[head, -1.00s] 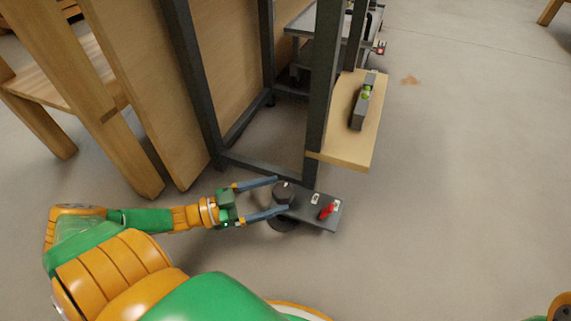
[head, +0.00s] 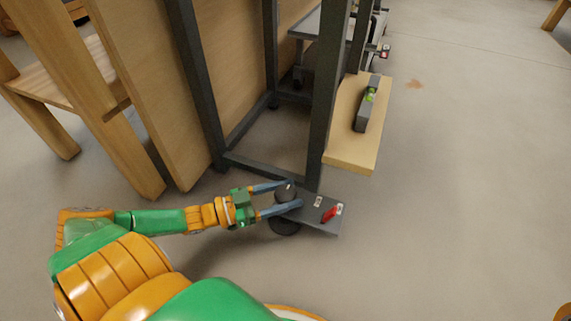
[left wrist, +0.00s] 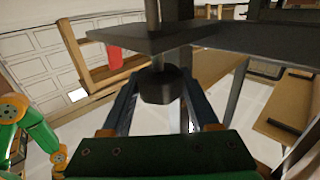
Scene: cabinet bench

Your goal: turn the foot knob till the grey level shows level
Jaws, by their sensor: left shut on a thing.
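The foot knob (head: 286,193) is a dark round knob at the lower front corner of the cabinet frame, beside a dark plate with a red lever. My left gripper (head: 289,194) comes in from the left with its two blue-grey fingers around the knob, shut on it. In the left wrist view the dark knob (left wrist: 160,86) sits between the fingertips under a dark plate. The grey level (head: 366,104) lies on a wooden shelf right of the frame; its green vial shows, but the bubble is too small to read. My right gripper is not in view.
The dark plate (head: 325,217) carries a red lever (head: 329,214) and pale labels. A dark frame post (head: 326,100) rises behind the knob. The wooden shelf (head: 346,155) juts out above right. A wooden table (head: 90,85) stands left.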

